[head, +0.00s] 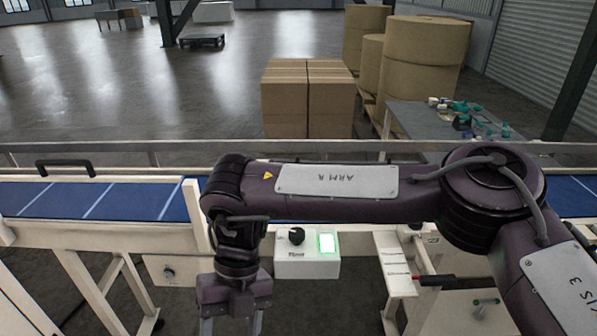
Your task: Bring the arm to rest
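The fingertips are cut off by the frame. My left arm and gripper are not in view.
A blue conveyor (95,200) in a cream frame runs behind and partly under the arm. A control box (306,268) with a black knob and green-lit panel sits right of the gripper. A small rack (398,266) holds a red-and-black tool (433,281). Boxes (307,90) and large rolls (424,60) stand beyond.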

